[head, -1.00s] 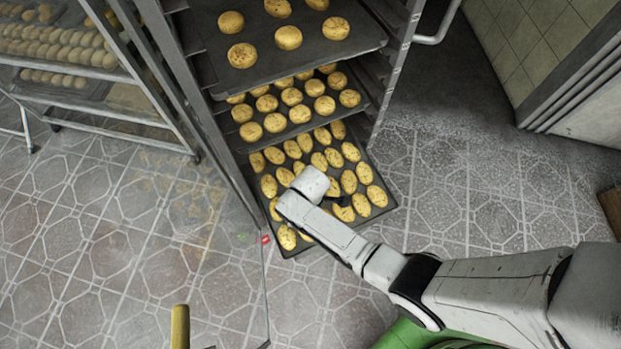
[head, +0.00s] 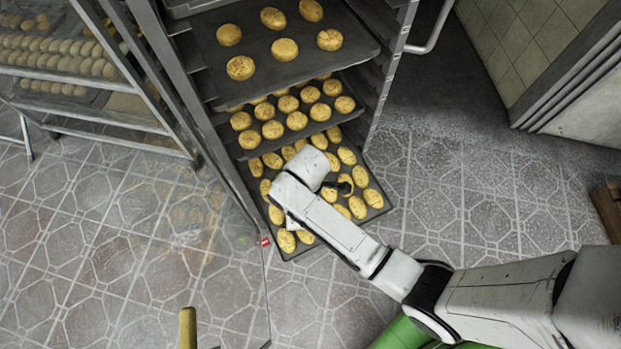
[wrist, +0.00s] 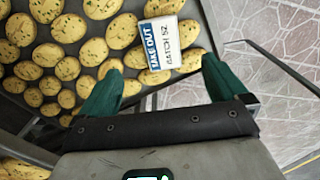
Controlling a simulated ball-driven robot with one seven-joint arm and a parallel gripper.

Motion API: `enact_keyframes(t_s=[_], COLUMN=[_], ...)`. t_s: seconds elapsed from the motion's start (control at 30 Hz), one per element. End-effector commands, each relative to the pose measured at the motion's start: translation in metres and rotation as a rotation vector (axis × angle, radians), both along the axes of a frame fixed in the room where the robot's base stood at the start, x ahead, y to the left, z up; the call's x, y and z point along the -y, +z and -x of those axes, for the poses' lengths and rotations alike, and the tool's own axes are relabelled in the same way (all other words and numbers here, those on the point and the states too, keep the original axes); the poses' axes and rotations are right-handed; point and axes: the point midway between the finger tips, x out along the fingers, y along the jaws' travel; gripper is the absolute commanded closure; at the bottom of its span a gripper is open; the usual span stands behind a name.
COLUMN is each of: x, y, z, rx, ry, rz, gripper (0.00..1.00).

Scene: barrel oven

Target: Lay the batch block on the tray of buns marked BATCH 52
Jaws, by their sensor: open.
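A white block or card with a blue band (wrist: 160,43), reading TAKE OUT and BATCH 52, rests on golden, herb-flecked buns near the tray's edge in the wrist view. My gripper (wrist: 160,82) has its two green fingers spread wide and empty. The block shows just beyond the fingertips, between them in the picture; I see no contact. In the head view, the lowest bun tray (head: 384,208) sticks out at the foot of the rack, with my arm over it. My wrist hides part of the buns and most of my gripper there.
The metal rack (head: 205,130) holds more bun trays above, including a dark upper tray (head: 290,75) that juts out. A second rack (head: 120,118) with pale rolls stands at left. A wooden item (head: 607,210) sits at the right edge.

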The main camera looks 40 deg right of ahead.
Motion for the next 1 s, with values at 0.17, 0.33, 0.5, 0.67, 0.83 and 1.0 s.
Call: enact_keyframes(t_s=[0.17,0.33,0.5,0.67,0.83,1.0], x=[0.000,0.006,0.027,0.047,0.059,0.063], y=[0.004,0.011,0.044,0.088,0.125,0.139], z=[0.000,0.011,0.055,0.105,0.142,0.154], rx=[-0.001,0.006,0.031,0.058,0.082,0.090], ry=[0.000,-0.070,-0.350,-0.660,-0.888,-0.971], rz=[0.000,-0.002,-0.008,-0.015,-0.022,-0.025], gripper=[0.01,0.01,0.01,0.01,0.01,0.01])
